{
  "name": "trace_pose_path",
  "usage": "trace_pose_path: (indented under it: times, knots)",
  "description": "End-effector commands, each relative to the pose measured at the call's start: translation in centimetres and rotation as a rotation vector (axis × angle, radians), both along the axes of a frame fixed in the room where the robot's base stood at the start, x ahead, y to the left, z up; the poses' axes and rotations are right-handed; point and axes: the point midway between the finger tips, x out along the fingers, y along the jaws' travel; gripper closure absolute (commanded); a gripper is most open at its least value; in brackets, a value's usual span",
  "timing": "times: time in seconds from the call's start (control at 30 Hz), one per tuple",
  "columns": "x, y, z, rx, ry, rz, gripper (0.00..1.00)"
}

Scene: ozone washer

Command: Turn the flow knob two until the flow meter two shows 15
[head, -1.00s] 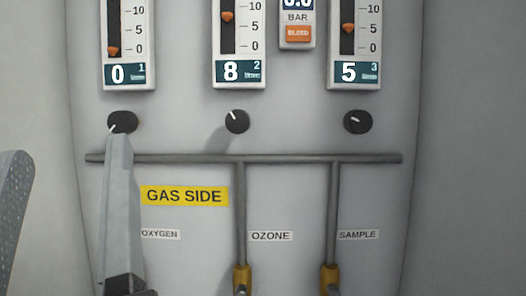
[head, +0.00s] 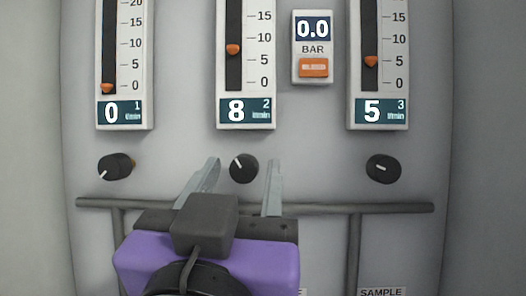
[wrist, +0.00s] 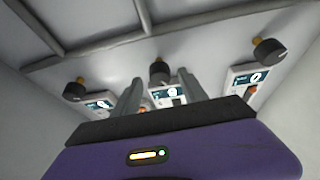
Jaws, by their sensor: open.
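Flow knob two (head: 244,168) is a black round knob with a white line pointing up and slightly left. Flow meter two (head: 247,90) above it reads 8, with its orange float between 5 and 10. My gripper (head: 243,164) is open, with one grey finger on each side of knob two in the head view. In the wrist view, knob two (wrist: 159,72) shows between the fingertips (wrist: 160,80), apart from both. I cannot tell how far the fingers reach along the knob. No finger visibly touches it.
Knob one (head: 115,167) is to the left under a meter reading 0; knob three (head: 384,168) is to the right under a meter reading 5. A horizontal grey pipe (head: 350,207) runs below the knobs. A pressure display (head: 312,29) reads 0.0.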

Motion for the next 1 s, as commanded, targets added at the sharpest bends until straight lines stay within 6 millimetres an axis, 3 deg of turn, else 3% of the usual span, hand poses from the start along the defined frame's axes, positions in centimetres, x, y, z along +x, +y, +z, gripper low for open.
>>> trace_pose_path:
  times: [0.2,0.5,0.77,1.0]
  knots:
    - [1.8,-0.2,0.9,0.000,-0.001,-0.001,0.50]
    - [2.1,-0.2,0.9,0.000,-0.001,0.001,0.50]
    - [2.1,-0.2,0.9,0.001,-0.001,0.000,0.99]
    - [2.1,-0.3,0.8,0.011,-0.002,-0.001,1.00]
